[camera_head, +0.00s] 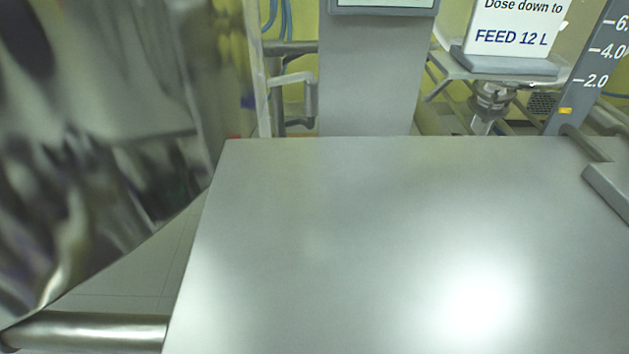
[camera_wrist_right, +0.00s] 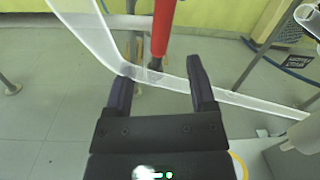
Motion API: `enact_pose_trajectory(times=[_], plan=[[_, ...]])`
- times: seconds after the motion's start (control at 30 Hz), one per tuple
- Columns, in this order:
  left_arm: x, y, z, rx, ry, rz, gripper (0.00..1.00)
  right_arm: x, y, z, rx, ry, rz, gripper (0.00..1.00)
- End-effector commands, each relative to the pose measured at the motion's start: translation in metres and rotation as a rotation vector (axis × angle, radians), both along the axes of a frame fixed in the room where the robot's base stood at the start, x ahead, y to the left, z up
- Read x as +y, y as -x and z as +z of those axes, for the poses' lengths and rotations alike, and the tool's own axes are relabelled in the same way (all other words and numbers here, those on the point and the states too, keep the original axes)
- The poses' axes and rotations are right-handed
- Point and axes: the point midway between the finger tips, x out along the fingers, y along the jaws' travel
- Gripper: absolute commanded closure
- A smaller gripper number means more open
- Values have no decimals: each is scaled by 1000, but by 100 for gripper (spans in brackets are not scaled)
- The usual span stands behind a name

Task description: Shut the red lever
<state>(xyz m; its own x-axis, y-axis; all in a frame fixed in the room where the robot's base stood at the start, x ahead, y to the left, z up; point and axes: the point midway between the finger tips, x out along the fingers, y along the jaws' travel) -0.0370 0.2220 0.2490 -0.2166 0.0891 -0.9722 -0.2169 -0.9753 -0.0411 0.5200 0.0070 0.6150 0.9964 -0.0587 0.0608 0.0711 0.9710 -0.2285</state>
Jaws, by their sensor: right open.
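The red lever (camera_wrist_right: 161,28) shows in the right wrist view as an upright red bar coming down from the top edge. Its lower end is just beyond the fingertips, near a small metal part. My right gripper (camera_wrist_right: 159,70) is open, with its two dark fingers spread on either side of the line of the lever and nothing held. Whether the fingers touch the lever cannot be told, but a gap seems to show. The lever is not visible in the head view. My left gripper is in neither view.
A clear curved band (camera_wrist_right: 210,90) crosses by the fingertips. A bare steel table (camera_head: 400,220) fills the head view's front. Behind it stand a grey column (camera_head: 370,80), a "FEED 12 L" sign (camera_head: 515,28) and a scale (camera_head: 598,60). A large shiny metal surface (camera_head: 100,130) is at left.

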Motion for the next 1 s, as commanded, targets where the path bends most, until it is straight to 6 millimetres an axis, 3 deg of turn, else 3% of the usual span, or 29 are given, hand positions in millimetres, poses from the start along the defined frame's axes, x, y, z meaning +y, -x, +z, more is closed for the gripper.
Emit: enact_pose_trajectory(times=[0.03, 0.07, 0.17, 0.37, 0.7, 1.0], plan=[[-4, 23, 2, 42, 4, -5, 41, 5, -6, 8, 11, -133, -40, 29], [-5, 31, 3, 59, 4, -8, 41, 7, -7, 10, 19, -193, -58, 29], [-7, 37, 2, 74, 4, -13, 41, 7, -14, 10, 33, -275, -88, 29], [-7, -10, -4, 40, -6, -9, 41, 1, -45, 5, 36, -272, -90, 29], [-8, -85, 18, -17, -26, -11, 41, -6, -89, 6, 36, -268, -89, 29], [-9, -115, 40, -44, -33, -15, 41, -9, -106, 9, 35, -268, -88, 29]])
